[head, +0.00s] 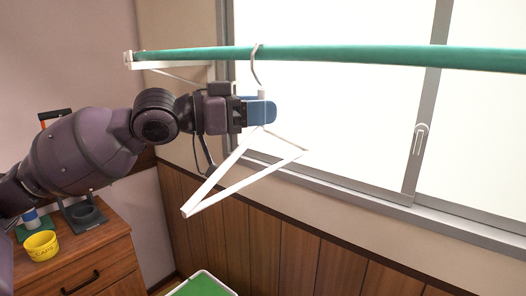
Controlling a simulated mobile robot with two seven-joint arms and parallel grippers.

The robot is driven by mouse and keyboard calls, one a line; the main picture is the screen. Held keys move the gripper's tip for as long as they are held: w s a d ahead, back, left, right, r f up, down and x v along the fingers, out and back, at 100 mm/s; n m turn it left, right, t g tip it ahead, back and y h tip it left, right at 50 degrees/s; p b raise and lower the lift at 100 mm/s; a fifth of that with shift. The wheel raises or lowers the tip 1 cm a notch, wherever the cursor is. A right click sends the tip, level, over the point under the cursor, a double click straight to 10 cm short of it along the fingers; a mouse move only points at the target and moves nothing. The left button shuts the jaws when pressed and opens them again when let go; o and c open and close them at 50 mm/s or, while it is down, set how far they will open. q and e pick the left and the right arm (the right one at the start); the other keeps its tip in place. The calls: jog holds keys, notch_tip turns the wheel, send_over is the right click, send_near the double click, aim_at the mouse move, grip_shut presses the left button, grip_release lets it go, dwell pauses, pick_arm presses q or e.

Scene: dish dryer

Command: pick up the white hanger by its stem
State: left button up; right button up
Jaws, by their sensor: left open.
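The white hanger (232,189) hangs by its grey hook (255,66) from a green rod (350,55) in front of the window. Its triangular frame hangs below the rod, with one corner toward the lower left and another to the right. My left gripper (262,112) is at the hanger's stem, just below the hook, with its blue fingers pointing right. The fingers are open and overlap the stem in this view, hiding part of it. Whether the stem lies between them is hard to tell. My right gripper is not in view.
A white bracket (128,60) holds the rod at the left wall. A wooden cabinet (100,262) at lower left carries a yellow cup (41,246) and a dark holder (83,214). A green-topped white container (202,286) is at bottom. A window latch (419,139) is at right.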

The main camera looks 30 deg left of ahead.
pick_arm(q)
jog(key=shift+w+d, duration=0.25)
grip_shut()
jog(key=shift+r, duration=0.15)
dwell(0.4)
